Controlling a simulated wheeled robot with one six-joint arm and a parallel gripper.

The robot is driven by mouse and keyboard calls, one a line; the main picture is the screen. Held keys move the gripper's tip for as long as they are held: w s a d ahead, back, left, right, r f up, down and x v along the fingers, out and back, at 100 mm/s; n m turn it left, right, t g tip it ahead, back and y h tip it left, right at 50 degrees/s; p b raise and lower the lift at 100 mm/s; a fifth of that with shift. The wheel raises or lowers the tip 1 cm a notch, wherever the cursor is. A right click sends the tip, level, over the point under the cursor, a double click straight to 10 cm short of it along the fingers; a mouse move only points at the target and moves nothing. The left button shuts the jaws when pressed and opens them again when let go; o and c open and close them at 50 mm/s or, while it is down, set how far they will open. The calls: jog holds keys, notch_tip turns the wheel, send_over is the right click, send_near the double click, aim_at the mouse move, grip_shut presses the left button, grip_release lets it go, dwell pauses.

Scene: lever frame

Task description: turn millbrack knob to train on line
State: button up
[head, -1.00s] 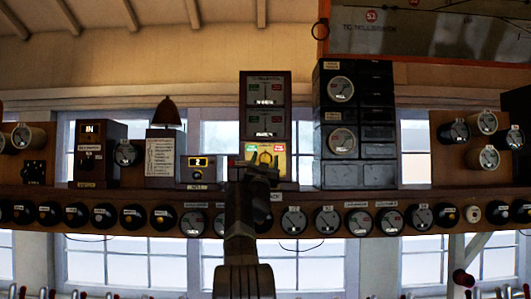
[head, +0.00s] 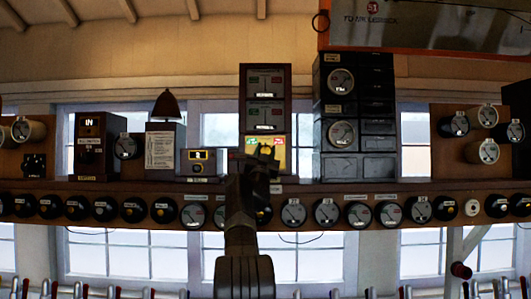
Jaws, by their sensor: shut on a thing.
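A tall dark block instrument (head: 265,91) stands on the shelf in the middle of the head view. Its lowest face (head: 280,142) is lit yellow, with green at left and red at right. My gripper (head: 264,152) is in front of this lowest face, tilted, and shut on the knob there. The fingers and wrist hide the knob and most of the needle, so I cannot tell which way the knob points. A small name plate (head: 276,188) under the instrument is partly covered by my gripper; its full name cannot be read.
A small box with a lit yellow window (head: 199,160) stands close to the left. A black stack of dial instruments (head: 357,118) stands close to the right. Round dials line the shelf (head: 400,188) front. Lever tops (head: 120,293) show along the bottom edge.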

jog(key=shift+f+m+g+h, duration=0.1)
jog(key=shift+m+g+h, duration=0.2)
jog(key=shift+m+h, duration=0.65)
jog(key=shift+w+f+m+g+h, duration=0.1)
jog(key=shift+m+g+h, duration=0.95)
jog(key=shift+m, duration=0.6)
jog(key=shift+m+g+h, duration=0.75)
jog(key=shift+m+h, duration=0.55)
jog(key=shift+m, duration=0.3)
jog(key=o, duration=1)
jog(key=shift+w+a, duration=0.1)
jog(key=shift+s+a+f+b, duration=0.15)
jog(key=shift+s+f+b, duration=0.2)
jog(key=shift+b, duration=0.2)
jog(key=b+v, duration=0.7)
jog(key=v, duration=0.6)
jog(key=shift+r+b, duration=0.1)
jog(key=shift+b, duration=0.3)
